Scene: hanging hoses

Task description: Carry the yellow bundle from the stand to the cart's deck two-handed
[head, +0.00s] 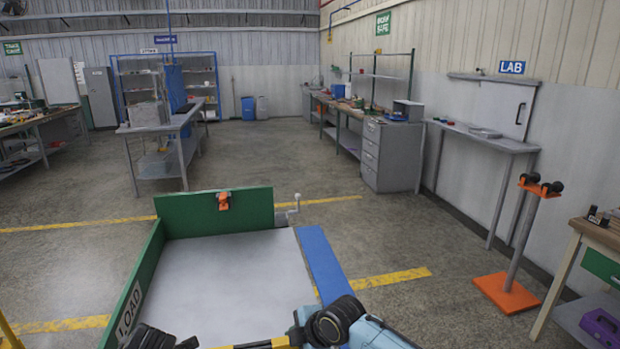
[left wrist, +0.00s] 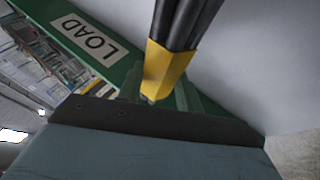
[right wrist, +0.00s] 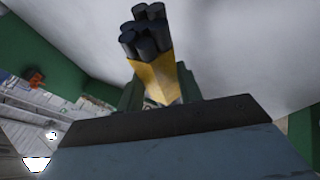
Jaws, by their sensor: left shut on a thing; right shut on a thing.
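The yellow bundle, black hoses in a yellow wrap, shows at the bottom edge of the head view (head: 262,346), partly cut off. Black hose ends show at its left and right. In the left wrist view my left gripper (left wrist: 160,98) is shut on the yellow wrap (left wrist: 165,72), with hoses beyond. In the right wrist view my right gripper (right wrist: 158,95) is shut on the wrap (right wrist: 157,77), with several dark hose ends beyond. The cart's pale deck (head: 235,275) lies behind the bundle in all views; I cannot tell whether they touch.
The cart has a green far wall (head: 175,215) with an orange clamp-like part, a green left wall with a LOAD label (head: 130,310), and a blue right edge (head: 322,262). An orange-based stand (head: 512,262) with black parts on top stands at the right, near a wooden bench (head: 585,228).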

